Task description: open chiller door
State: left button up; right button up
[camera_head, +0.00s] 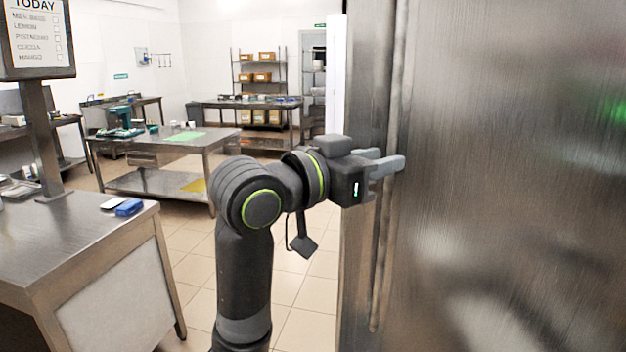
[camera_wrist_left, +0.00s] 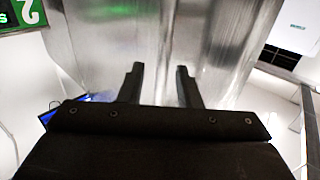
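The chiller door (camera_head: 510,200) is a large brushed-steel panel filling the right of the head view. It looks closed. A long upright handle bar (camera_head: 380,260) runs along its left edge. My left gripper (camera_head: 388,160) is at this bar at about mid-height of the view, its fingers pointing right, across the bar. In the left wrist view the two fingers (camera_wrist_left: 160,84) stand apart with steel (camera_wrist_left: 110,50) in front of them. My right gripper is not in view.
A steel counter (camera_head: 80,245) with a blue item (camera_head: 129,207) stands at the left, below a sign (camera_head: 36,38). A work table (camera_head: 165,143) and shelving (camera_head: 259,85) are farther back. Tiled floor (camera_head: 305,285) is free between the counter and the chiller.

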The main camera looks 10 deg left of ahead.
pick_arm(q)
jog(key=b+v, duration=0.1)
jog(key=v, duration=1.2)
jog(key=shift+s+a, duration=0.25)
jog(key=shift+s, duration=0.05)
